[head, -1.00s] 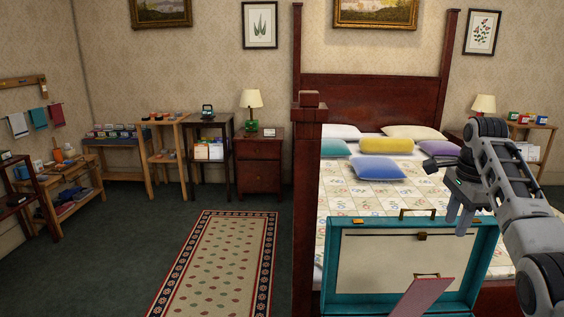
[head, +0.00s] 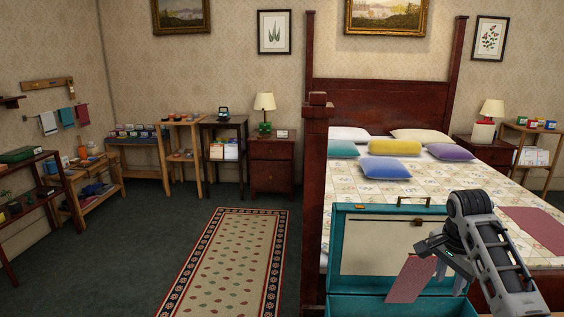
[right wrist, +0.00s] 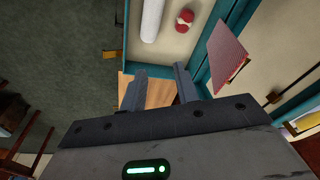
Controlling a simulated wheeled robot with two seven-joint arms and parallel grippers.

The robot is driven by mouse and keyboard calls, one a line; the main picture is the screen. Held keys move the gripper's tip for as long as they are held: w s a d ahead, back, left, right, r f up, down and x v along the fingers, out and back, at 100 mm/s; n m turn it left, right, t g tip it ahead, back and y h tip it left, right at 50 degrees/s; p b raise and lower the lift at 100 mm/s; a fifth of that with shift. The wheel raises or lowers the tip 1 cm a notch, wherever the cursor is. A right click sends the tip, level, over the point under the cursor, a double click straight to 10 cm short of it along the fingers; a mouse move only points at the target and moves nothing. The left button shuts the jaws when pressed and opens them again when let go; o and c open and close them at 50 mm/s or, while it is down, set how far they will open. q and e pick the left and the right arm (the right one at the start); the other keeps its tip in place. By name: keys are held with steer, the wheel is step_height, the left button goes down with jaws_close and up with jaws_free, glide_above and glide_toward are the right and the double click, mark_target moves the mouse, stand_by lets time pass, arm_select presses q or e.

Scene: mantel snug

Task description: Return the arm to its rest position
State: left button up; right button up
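My right arm comes in from the lower right in the head view, bent, with its right gripper (head: 450,276) low in front of the open teal case (head: 375,210). In the right wrist view the two fingers of this gripper (right wrist: 160,86) are apart with nothing between them. A strip of wood surface shows beyond them. The case's teal wall (right wrist: 238,22) is close to the right finger; whether they touch is unclear. My left arm and gripper are out of view.
A pinkish-red flat piece (head: 408,280) stands tilted at the case, near the gripper. The case holds a white roll (right wrist: 152,18) and a red-and-white item (right wrist: 185,20). A bed (head: 470,188) stands behind. The carpet left of the rug (head: 225,265) is clear.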

steer(key=s+a+f+n+t, duration=0.1)
steer(key=s+a+f+n, duration=0.4)
steer(key=s+f, duration=0.25)
steer(key=s+a+f+n, duration=0.4)
steer(key=s+a+f, duration=0.15)
steer(key=s, duration=0.35)
steer(key=s+a+r+n+t+y, duration=0.1)
steer(key=s+a+n, duration=0.15)
steer(key=s, duration=0.55)
steer(key=s+a+r+n+y, duration=0.15)
steer(key=s+n, duration=0.25)
steer(key=s, duration=0.4)
steer(key=w+a+f+t+y, duration=0.1)
steer(key=w+a+f+t, duration=0.4)
steer(key=a+f+t, duration=0.1)
steer(key=shift+w+a+f+n+t+y, duration=0.15)
steer(key=shift+w+f+n+t+y, duration=0.25)
steer(key=shift+f, duration=0.4)
